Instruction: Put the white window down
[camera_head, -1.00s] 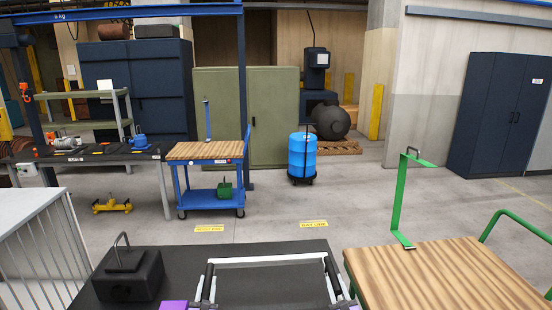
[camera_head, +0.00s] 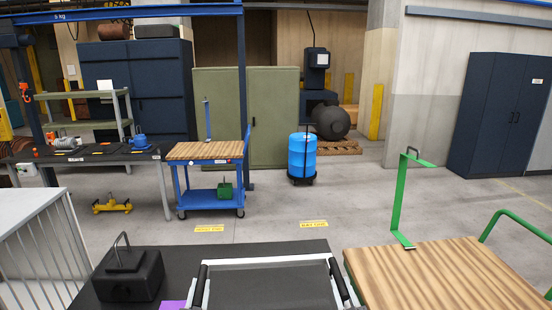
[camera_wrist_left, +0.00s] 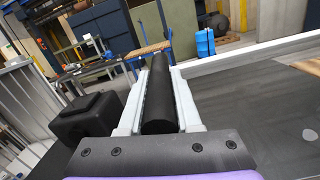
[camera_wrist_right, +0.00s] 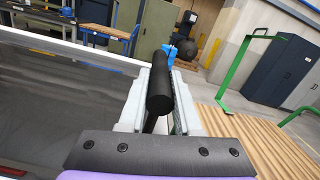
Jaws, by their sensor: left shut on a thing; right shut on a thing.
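The white window (camera_head: 268,261) has a white frame around a dark pane and a black bar handle on each side. It lies roughly flat at the bottom of the head view, over a black table (camera_head: 205,258); its near part is cut off. Its frame also shows in the left wrist view (camera_wrist_left: 262,60) and right wrist view (camera_wrist_right: 62,43). My left gripper (camera_wrist_left: 160,80) is shut around the left handle, and my right gripper (camera_wrist_right: 162,80) around the right handle. I cannot tell whether the frame touches the table.
A black block with a hook handle (camera_head: 129,274) stands on the table, left of the window. A wood-topped cart with green metalwork (camera_head: 440,275) stands close on the right. A pale railed unit (camera_head: 30,215) is at the left. Open floor lies beyond the table.

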